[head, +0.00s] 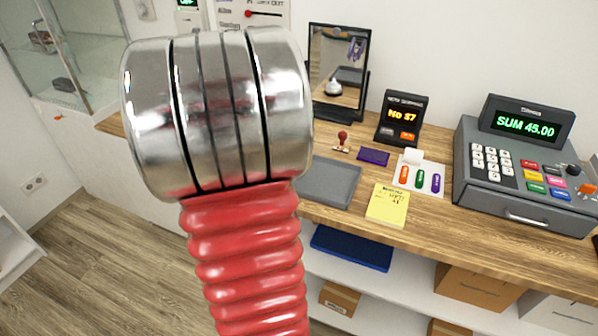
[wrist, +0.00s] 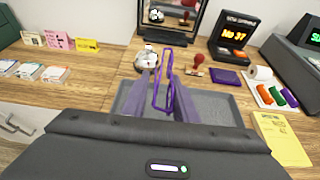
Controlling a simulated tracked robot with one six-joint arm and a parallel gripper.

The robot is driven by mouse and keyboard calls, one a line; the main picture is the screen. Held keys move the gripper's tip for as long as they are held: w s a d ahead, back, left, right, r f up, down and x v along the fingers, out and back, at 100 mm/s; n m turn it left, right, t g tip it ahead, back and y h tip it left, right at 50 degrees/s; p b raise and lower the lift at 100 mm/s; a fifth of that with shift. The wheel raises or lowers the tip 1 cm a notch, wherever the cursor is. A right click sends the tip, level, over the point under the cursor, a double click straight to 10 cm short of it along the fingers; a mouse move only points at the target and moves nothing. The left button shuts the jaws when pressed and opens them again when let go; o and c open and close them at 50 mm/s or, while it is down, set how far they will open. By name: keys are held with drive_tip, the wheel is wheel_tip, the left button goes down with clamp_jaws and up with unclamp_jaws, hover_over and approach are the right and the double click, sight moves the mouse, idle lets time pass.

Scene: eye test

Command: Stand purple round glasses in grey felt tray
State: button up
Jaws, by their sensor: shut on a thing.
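The purple round glasses (wrist: 155,92) show in the wrist view, upright and nearly edge-on between the fingers of my gripper (wrist: 162,98). My gripper is shut on them. The grey felt tray (wrist: 212,103) lies on the wooden counter below and behind the fingers, and its near part is hidden by my gripper. In the wrist view the glasses overlap the tray's left part; I cannot tell whether they touch it. The tray also shows in the head view (head: 330,184), its left part hidden by my arm. The glasses and gripper are directly hidden there; the mirror shows something purple.
A mirror (head: 338,62) stands behind the tray. A red-handled stamp (head: 342,140), purple pad (head: 373,156), yellow notepad (head: 388,204), small display (head: 402,116) and cash register (head: 522,165) stand around it. A white and silver object (wrist: 147,58) stands behind the glasses.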

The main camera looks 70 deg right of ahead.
drive_tip(key=shift+f, duration=2.55)
drive_tip(key=shift+f, duration=2.1)
drive_tip(key=o, duration=1)
drive_tip(key=shift+o, duration=0.2)
drive_tip(key=shift+v, duration=3.8)
